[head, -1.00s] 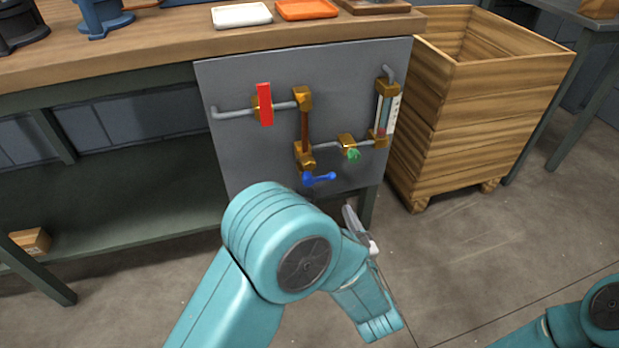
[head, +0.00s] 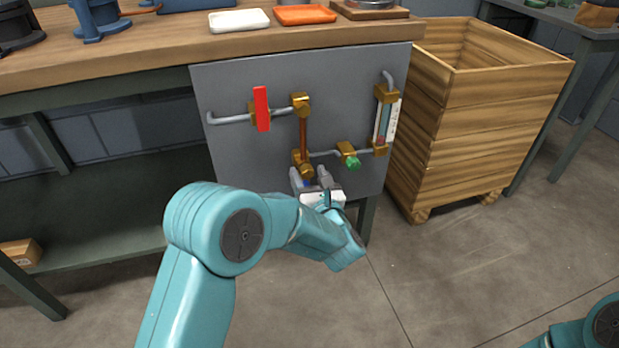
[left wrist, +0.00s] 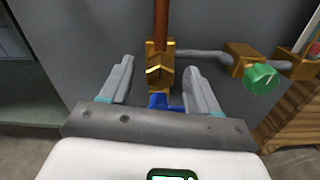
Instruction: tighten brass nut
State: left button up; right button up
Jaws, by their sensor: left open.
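The brass nut (left wrist: 160,76) sits at the lower end of the vertical copper pipe, on a brass fitting. In the head view that brass fitting (head: 303,166) is just above my left gripper (head: 311,178). In the left wrist view the fingers of my left gripper (left wrist: 159,70) are open, one on each side of the nut, with gaps between. I cannot tell whether the tips reach its depth. A blue handle (left wrist: 158,101) shows below the nut, between the fingers. My right gripper is out of view.
The grey panel (head: 245,155) carries a red lever (head: 261,109), a green knob (head: 353,162) and a sight glass (head: 384,120). The workbench (head: 150,62) is above. A wooden crate (head: 480,125) stands to the right. The floor in front is clear.

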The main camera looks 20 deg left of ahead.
pick_arm(q)
jog(key=c, duration=1)
jog(key=shift+c, duration=0.2)
